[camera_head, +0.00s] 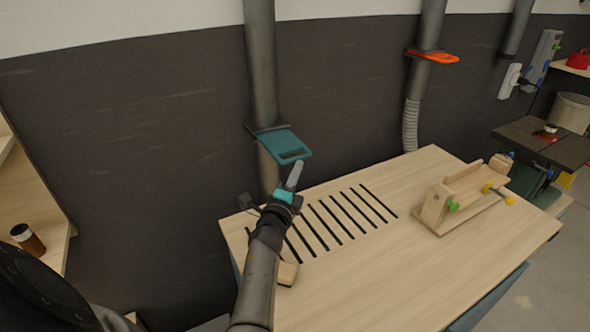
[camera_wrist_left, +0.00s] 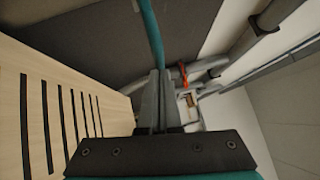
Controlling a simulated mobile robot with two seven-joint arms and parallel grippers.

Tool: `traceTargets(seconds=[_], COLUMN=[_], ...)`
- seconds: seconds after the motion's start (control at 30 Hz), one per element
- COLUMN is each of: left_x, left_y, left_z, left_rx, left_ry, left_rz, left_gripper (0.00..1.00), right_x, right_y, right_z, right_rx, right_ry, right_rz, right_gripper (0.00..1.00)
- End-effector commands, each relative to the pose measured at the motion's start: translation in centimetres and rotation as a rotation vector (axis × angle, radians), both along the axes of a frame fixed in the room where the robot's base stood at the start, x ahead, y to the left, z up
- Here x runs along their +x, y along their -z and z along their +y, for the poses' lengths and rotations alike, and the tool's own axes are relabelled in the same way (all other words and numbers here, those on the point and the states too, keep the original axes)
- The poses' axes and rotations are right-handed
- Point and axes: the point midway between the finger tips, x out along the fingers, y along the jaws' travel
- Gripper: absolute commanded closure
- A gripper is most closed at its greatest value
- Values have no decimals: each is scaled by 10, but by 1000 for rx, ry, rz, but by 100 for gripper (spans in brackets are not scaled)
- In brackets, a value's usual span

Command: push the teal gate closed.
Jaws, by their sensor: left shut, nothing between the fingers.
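The teal gate (camera_head: 281,143) is a flat plate with a slot near its outer end. It sticks out from a collar on the vertical grey duct, above the table's back left corner. In the left wrist view the teal gate (camera_wrist_left: 152,38) shows edge-on as a thin strip just beyond my fingertips. My left gripper (camera_head: 295,172) is shut and empty, pointing up just below the gate's outer end. In the left wrist view its fingers (camera_wrist_left: 157,88) are together. I cannot tell whether they touch the gate. My right gripper is not in view.
A wooden table (camera_head: 350,285) with several dark slots stands below the duct. An orange gate (camera_head: 432,56) sits on another duct to the right. A wooden fixture (camera_head: 465,195) with coloured knobs stands on the table's right. The dark wall (camera_head: 130,130) is close behind.

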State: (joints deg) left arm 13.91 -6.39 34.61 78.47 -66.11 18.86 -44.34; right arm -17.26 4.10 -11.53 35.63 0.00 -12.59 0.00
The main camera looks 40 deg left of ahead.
Motion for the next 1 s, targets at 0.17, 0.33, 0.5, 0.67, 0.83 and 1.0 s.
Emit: traceTargets(seconds=[0.17, 0.33, 0.5, 0.67, 0.83, 1.0], left_x=[0, 0, 2, 13, 27, 37], left_y=[-1, 0, 0, 1, 2, 1], left_z=[-1, 0, 4, 24, 51, 70], left_rx=[0, 0, 1, 6, 5, 3], left_ry=[-1, -1, 0, 0, 0, 0], left_rz=[0, 0, -1, -1, -2, -1], left_gripper=[100, 100, 100, 100, 100, 100], right_x=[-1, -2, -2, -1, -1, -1], right_y=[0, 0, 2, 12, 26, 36], right_z=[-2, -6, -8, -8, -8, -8], right_rx=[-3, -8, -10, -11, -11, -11], right_ry=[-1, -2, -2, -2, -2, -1], right_rz=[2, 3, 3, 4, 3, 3], right_gripper=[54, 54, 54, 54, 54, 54])
